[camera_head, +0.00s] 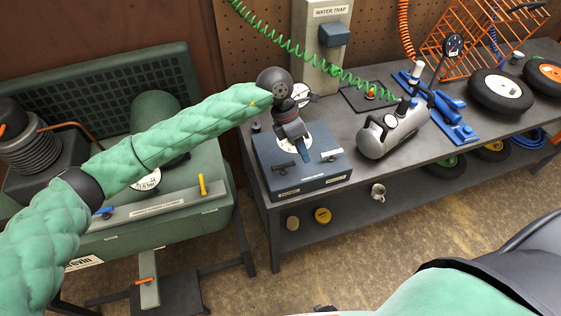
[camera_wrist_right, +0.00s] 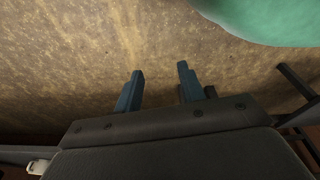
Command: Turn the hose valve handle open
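A blue-grey box (camera_head: 300,184) stands at the bench's front left corner. It has a round gauge, a black handle (camera_head: 285,165) and a white handle (camera_head: 331,155) on top. I cannot read its labels well enough to tell which handle is the hose valve's. My left gripper (camera_head: 304,157) points down over the box between these two handles, hiding part of the gauge. Its finger gap does not show clearly. My right gripper shows in the right wrist view (camera_wrist_right: 160,88) with its fingers apart and empty above the floor.
A green compressor unit at left carries a yellow lever (camera_head: 202,185) and a blue lever (camera_head: 103,212). A grey tank (camera_head: 393,132), a blue jack (camera_head: 447,117) and a wheel (camera_head: 501,91) stand along the bench (camera_head: 261,196). A green coiled hose (camera_head: 290,48) hangs behind.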

